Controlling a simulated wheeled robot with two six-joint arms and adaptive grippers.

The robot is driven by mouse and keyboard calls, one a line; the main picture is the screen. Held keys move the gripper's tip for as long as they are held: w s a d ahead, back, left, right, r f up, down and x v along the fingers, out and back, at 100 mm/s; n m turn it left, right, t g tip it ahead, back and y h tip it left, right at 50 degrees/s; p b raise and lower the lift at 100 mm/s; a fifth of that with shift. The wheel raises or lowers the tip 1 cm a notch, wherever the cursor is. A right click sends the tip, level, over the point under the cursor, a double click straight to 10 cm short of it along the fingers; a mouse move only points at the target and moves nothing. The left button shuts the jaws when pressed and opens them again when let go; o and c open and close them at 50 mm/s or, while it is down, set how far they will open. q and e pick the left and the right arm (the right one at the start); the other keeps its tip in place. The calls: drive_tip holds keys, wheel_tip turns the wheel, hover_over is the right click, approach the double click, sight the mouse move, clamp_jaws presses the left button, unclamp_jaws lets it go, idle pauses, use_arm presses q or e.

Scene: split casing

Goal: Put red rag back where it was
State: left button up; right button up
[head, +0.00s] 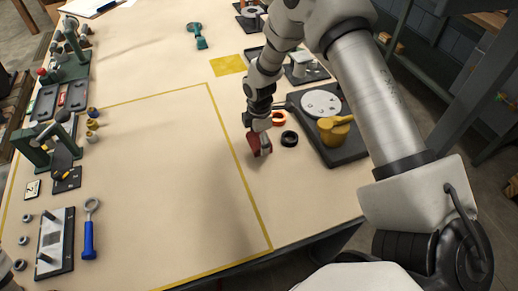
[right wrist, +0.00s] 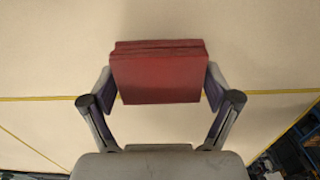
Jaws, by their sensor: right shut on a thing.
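The red rag (head: 266,144) is a folded dark red block at the right of the taped area in the head view. It also fills the space between the fingers in the right wrist view (right wrist: 158,78). My right gripper (head: 258,138) points down at the table and is shut on the rag, with a finger against each side. The bare tabletop shows behind the rag in the wrist view. I cannot tell whether the rag touches the table.
A black ring (head: 289,138) and an orange-red ring (head: 279,118) lie just right of the rag. A dark tray (head: 342,153) with a pale disc and yellow part stands farther right. A yellow square (head: 228,65) is behind. The taped area (head: 150,170) is mostly clear.

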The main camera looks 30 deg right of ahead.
sight(259, 146)
drive_tip(key=f, duration=0.1)
drive_tip(key=f+b, duration=0.2)
drive_tip(key=shift+s+f, duration=0.1)
drive_tip(key=shift+s, duration=0.15)
drive_tip(key=shift+w, duration=0.15)
drive_tip(key=shift+f, duration=0.1)
drive_tip(key=o, duration=0.9)
drive_tip(key=shift+c, duration=0.2)
